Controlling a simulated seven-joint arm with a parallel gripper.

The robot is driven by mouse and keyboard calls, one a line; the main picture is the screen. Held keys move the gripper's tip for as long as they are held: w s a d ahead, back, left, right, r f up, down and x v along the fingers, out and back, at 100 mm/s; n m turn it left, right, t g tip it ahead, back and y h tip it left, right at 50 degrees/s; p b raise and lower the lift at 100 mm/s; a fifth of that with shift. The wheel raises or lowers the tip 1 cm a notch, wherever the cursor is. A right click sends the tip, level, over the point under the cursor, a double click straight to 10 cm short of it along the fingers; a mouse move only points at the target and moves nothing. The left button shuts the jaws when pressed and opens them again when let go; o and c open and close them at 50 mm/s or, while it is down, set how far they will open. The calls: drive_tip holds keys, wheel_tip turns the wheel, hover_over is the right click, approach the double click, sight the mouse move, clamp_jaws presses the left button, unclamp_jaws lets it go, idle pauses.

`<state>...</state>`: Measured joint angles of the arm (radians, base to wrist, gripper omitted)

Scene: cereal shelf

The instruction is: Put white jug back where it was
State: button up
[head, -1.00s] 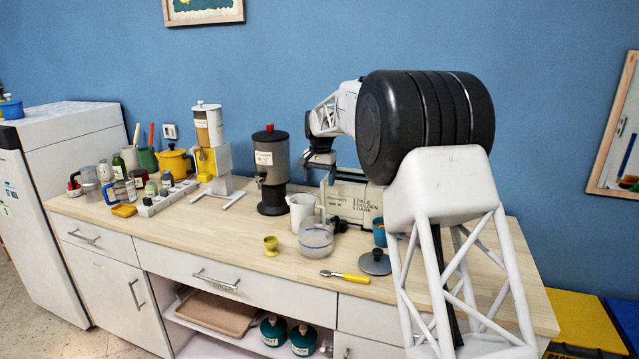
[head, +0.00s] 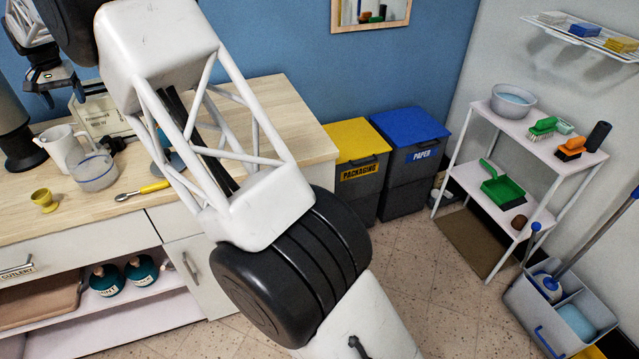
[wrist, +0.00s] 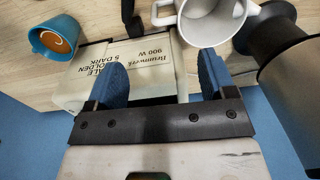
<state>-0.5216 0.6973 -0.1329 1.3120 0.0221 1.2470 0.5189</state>
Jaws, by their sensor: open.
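The white jug (head: 62,148) stands upright on the wooden counter, left of a clear glass bowl. The cream toaster (wrist: 115,65) lies beyond the fingers.
A blue mug (wrist: 55,38) stands beside the toaster, and a dark grey dispenser (head: 14,125) is left of the jug. A clear bowl (head: 93,170), a yellow egg cup (head: 44,200) and a yellow-handled tool (head: 143,190) are near the front. Bins (head: 410,160) and a shelf cart (head: 535,130) stand right.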

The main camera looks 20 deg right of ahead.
drive_tip(key=s+d+r, duration=0.5)
drive_tip(key=s+d, duration=0.3)
drive_tip(key=d, duration=0.3)
drive_tip(key=s+d+r+t, duration=0.1)
drive_tip(key=s+d+r, duration=0.3)
drive_tip(key=s+d, duration=0.6)
drive_tip(key=s+d+r, duration=0.5)
drive_tip(key=d, duration=0.8)
drive_tip(key=s+d+f, duration=0.4)
drive_tip(key=s+d, duration=0.2)
drive_tip(key=s, duration=0.7)
drive_tip(key=s+d+f+t, duration=0.1)
drive_tip(key=s+d+f, duration=0.3)
drive_tip(key=s, duration=0.8)
drive_tip(key=s+d+f, duration=0.4)
drive_tip(key=s+d, duration=0.5)
drive_tip(key=s, duration=0.4)
drive_tip(key=shift+s+f+t+h, duration=0.25)
drive_tip(key=shift+s+t+h, duration=0.05)
